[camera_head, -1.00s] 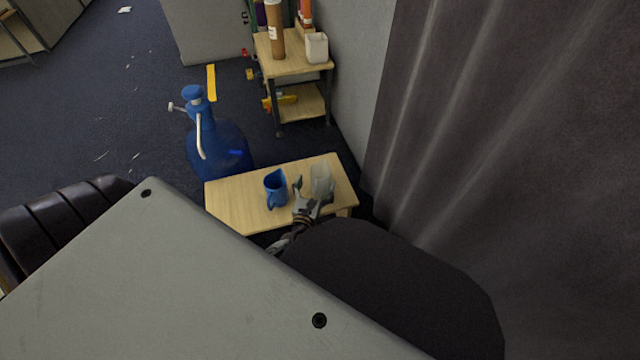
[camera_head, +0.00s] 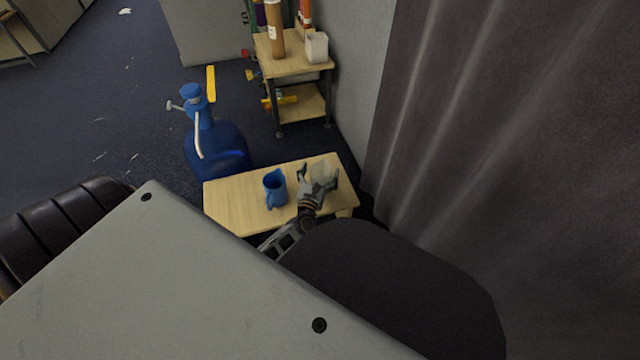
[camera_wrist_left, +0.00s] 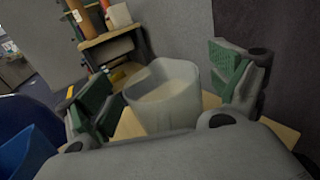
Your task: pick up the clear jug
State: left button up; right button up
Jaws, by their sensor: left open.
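The clear jug (camera_head: 322,172) stands upright on the small wooden table, near its right end. My left gripper (camera_head: 319,174) is open at the jug, partly hiding it in the head view. In the left wrist view the translucent jug (camera_wrist_left: 165,97) shows between the two green-padded fingers of the gripper (camera_wrist_left: 168,88). The left finger looks close to the jug's side, while a gap shows on the right; I cannot tell whether either touches. My right gripper is not in view.
A blue jug (camera_head: 275,188) stands on the wooden table (camera_head: 232,197), left of my gripper. A large blue bottle (camera_head: 217,150) is on the floor behind. A shelf (camera_head: 290,62) holds a white container (camera_head: 317,47). A grey curtain (camera_head: 500,120) hangs close on the right.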

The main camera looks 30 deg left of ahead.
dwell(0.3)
pick_arm(q)
jog(key=c, duration=1.4)
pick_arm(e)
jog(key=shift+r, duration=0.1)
pick_arm(q)
jog(key=shift+r, duration=0.2)
jog(key=shift+c, duration=0.2)
notch_tip(320, 180, up, 10)
jog(key=p, duration=0.5)
jog(key=shift+f, duration=0.2)
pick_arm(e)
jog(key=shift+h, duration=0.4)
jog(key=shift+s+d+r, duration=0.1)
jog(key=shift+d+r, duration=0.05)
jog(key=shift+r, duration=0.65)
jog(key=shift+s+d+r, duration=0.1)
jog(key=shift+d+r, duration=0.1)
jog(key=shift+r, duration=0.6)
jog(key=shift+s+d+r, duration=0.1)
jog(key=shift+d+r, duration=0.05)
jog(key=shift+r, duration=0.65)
